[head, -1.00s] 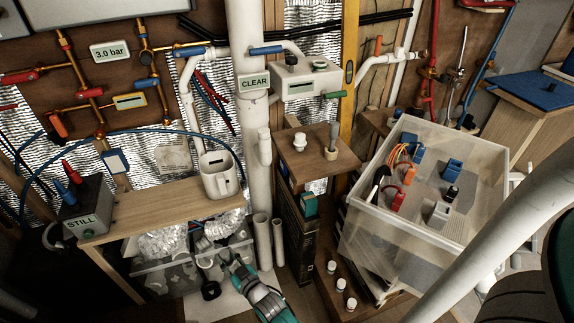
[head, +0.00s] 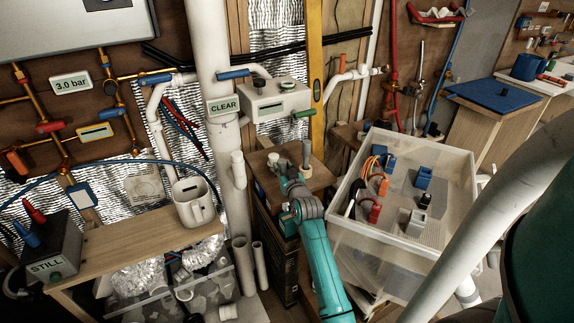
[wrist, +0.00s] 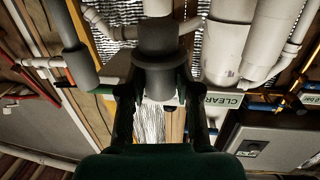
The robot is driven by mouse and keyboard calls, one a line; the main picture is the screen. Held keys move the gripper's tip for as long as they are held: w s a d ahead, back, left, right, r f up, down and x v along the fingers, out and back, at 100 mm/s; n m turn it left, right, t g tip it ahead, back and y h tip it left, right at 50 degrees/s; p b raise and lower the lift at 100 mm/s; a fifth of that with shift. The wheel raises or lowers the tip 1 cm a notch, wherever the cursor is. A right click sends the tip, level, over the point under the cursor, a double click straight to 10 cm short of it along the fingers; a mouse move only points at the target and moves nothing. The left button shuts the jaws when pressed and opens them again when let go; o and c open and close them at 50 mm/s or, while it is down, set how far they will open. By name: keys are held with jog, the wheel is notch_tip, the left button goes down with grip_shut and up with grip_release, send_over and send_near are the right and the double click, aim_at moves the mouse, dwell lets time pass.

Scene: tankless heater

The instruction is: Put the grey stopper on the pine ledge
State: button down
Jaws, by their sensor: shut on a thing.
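The grey stopper (wrist: 160,62), a thick cylinder with a wider collar, is between the fingers of my gripper (wrist: 159,98) in the wrist view. My gripper (head: 284,172) is shut on it. In the head view my gripper is over the small brown wooden ledge (head: 320,178) beside the white pipe, and the stopper is largely hidden by it. That ledge also carries a white fitting (head: 273,158) and an upright grey peg (head: 307,152). A lighter wooden bench (head: 120,240) stands at left. I cannot tell which of the two is the pine ledge.
The bench holds a white mug (head: 194,202) and the STILL box (head: 48,258). A clear bin (head: 215,285) is below it. A large clear crate (head: 455,160) with cables stands to the right. The thick white pipe (head: 228,170) rises close to my gripper's left.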

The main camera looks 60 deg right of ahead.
jog(key=shift+s+d+r+h, duration=0.3)
jog(key=shift+s+d+r, duration=0.2)
jog(key=shift+d, duration=0.2)
jog(key=shift+a, duration=0.1)
jog(key=shift+g, duration=0.3)
jog(key=shift+f, duration=3)
jog(key=shift+f, duration=0.5)
jog(key=c, duration=0.7)
grip_release()
